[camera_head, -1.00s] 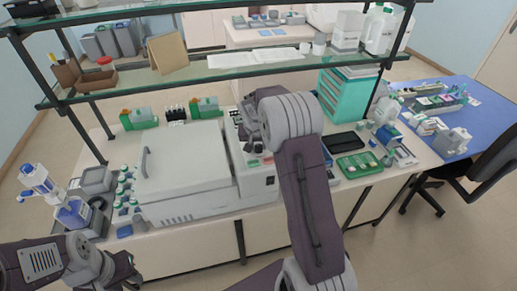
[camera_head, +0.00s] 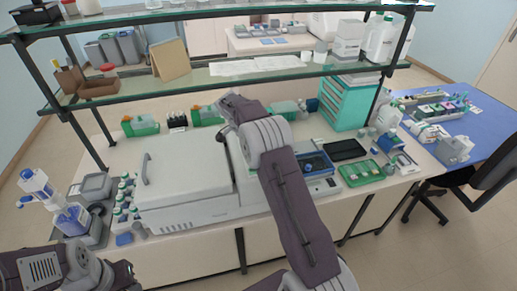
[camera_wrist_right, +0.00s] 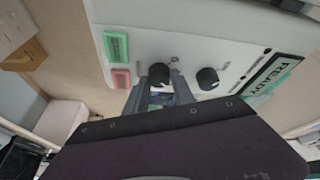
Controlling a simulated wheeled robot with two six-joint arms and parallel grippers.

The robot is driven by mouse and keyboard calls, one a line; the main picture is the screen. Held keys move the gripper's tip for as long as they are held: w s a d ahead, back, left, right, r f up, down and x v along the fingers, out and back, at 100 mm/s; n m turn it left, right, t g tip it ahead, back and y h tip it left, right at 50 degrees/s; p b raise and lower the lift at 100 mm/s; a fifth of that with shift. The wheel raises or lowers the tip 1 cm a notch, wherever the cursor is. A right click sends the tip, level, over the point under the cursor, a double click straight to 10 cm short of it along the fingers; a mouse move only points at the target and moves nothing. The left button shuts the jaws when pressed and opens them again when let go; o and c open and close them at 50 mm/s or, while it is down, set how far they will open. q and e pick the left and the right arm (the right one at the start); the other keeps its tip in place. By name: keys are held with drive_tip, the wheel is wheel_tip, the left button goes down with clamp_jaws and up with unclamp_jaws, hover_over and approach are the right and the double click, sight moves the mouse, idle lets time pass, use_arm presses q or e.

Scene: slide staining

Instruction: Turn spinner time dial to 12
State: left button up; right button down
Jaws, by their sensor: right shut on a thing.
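The spinner is the large white machine (camera_head: 185,165) with a closed, handled lid on the bench. Its control panel (camera_wrist_right: 215,35) fills the top of the right wrist view, with two black dials: one dial (camera_wrist_right: 159,72) at the centre and another dial (camera_wrist_right: 207,78) to its right. My right gripper (camera_wrist_right: 159,82) is shut on the centre dial, a finger on either side. The small markings are too blurred to read, so I cannot tell the setting. In the head view my right arm hides that gripper and the panel. My left gripper (camera_head: 125,276) is low at the left, its fingers unclear.
A green button (camera_wrist_right: 116,46) and a red button (camera_wrist_right: 121,78) sit left of the centre dial. A READY display (camera_wrist_right: 272,72) is at the right. A glass shelf (camera_head: 225,78) spans above the bench. Bottles (camera_head: 124,205) stand left of the spinner; a green tray (camera_head: 360,172) lies right.

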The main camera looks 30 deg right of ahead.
drive_tip(key=shift+m+g+p, duration=0.6)
drive_tip(key=shift+m+p, duration=0.5)
drive_tip(key=shift+m, duration=0.2)
drive_tip(key=shift+f, duration=0.1)
drive_tip(key=c, duration=1.1)
unclamp_jaws()
drive_tip(key=p+v, duration=0.1)
drive_tip(key=v, duration=0.8)
